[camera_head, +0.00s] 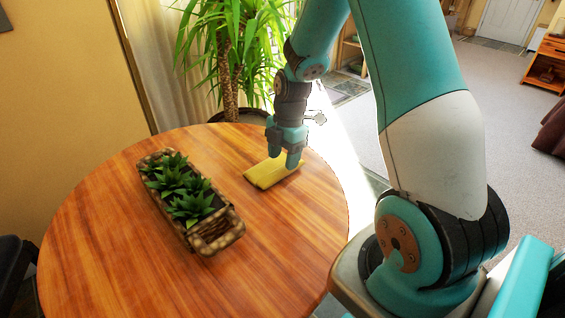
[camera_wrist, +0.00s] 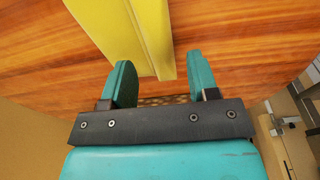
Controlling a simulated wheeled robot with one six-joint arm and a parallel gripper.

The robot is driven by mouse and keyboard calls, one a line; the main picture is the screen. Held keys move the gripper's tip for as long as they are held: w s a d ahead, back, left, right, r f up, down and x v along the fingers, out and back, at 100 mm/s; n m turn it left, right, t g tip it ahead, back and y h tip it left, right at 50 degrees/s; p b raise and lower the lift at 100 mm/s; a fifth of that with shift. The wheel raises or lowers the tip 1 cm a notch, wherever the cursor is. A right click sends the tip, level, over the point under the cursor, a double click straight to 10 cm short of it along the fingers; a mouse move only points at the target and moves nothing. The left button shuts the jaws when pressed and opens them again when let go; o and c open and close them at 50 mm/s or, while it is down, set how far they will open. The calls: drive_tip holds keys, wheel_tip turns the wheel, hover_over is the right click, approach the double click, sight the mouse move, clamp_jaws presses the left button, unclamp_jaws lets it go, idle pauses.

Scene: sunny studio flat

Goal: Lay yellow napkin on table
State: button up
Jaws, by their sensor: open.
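The yellow napkin (camera_head: 268,175) lies folded flat on the round wooden table (camera_head: 110,265), near its far right edge. My gripper (camera_head: 286,163) is right above the napkin, pointing down, with its fingers apart. In the wrist view the napkin (camera_wrist: 138,30) runs from the top edge down to between the two fingers of my gripper (camera_wrist: 160,80). The fingers stand open on both sides of its near end. I cannot tell whether the fingertips touch the napkin or the table (camera_wrist: 240,60).
A basket planter (camera_head: 215,240) with several green succulents (camera_head: 180,190) stands on the table, left of the napkin. A tall leafy plant (camera_head: 230,70) stands behind the table. The front of the tabletop is clear. An orange wooden cabinet (camera_head: 548,62) is far right.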

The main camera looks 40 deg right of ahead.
wheel_tip(320, 180, up, 9)
drive_tip(key=d+p, duration=0.1)
drive_tip(key=s+a+r+m+y, duration=0.1)
drive_tip(key=s+a+r+m, duration=0.25)
drive_tip(key=a, duration=0.45)
drive_tip(key=s+a+r+m, duration=0.2)
drive_tip(key=s+a+r, duration=0.2)
drive_tip(key=a, duration=0.5)
drive_tip(key=s+a+r+m+y, duration=0.1)
drive_tip(key=s+a+r+m, duration=0.2)
drive_tip(key=s, duration=0.9)
drive_tip(key=a+m, duration=0.3)
drive_tip(key=a, duration=0.2)
drive_tip(key=shift+r, duration=0.15)
wheel_tip(320, 180, up, 14)
drive_tip(key=p, duration=1.4)
drive_tip(key=shift+w, duration=0.1)
